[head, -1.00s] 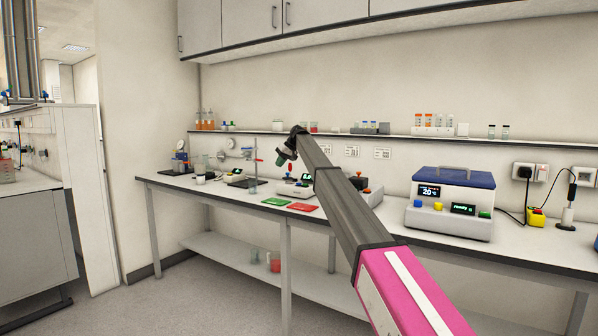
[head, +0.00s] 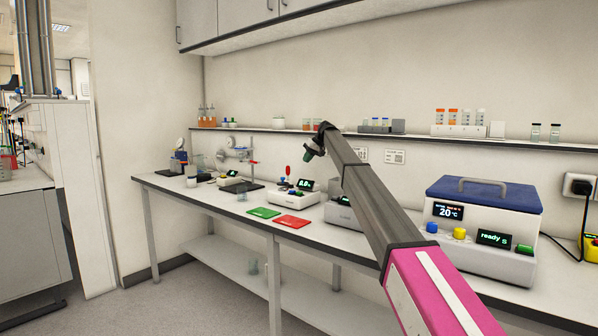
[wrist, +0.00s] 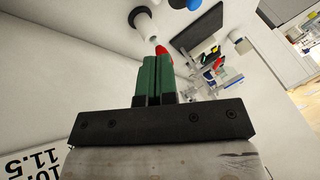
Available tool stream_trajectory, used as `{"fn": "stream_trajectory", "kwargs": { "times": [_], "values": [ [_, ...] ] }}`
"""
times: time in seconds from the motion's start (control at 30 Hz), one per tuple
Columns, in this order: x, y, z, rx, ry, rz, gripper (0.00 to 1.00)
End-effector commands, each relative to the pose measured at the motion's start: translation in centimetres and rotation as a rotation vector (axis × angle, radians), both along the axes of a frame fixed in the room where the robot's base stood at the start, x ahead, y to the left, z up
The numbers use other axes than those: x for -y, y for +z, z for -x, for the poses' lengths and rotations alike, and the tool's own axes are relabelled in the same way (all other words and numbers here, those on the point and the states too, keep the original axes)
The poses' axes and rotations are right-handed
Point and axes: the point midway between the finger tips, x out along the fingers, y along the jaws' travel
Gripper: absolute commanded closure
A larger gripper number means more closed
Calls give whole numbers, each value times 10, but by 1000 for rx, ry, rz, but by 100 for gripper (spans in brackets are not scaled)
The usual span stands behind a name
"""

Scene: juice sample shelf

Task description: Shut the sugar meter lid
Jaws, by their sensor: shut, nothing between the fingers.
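My gripper (head: 312,150) is at the far end of my outstretched arm, in the air in front of the wall shelf. In the wrist view its green fingers (wrist: 157,58) are pressed together with nothing between them. A white bench device with a small lit display (head: 294,197) stands on the bench below and left of my gripper. It may be the sugar meter, but its label is too small to read. I cannot tell whether its lid is open. Another grey-white device (head: 342,216) beside it is partly hidden by my arm. My gripper touches none of them.
A large white unit with a blue lid (head: 484,192) stands at the right of the bench. Green (head: 263,212) and red (head: 291,222) mats lie at the front edge. A narrow wall shelf (head: 285,130) holding vials runs above the bench. The floor in front is clear.

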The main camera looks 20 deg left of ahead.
Motion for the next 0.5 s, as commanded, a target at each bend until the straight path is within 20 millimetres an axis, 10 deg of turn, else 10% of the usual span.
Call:
{"fn": "stream_trajectory", "kwargs": {
  "times": [0.5],
  "values": [
    [-37,-55,0,-1,0,1,100]
  ]
}}
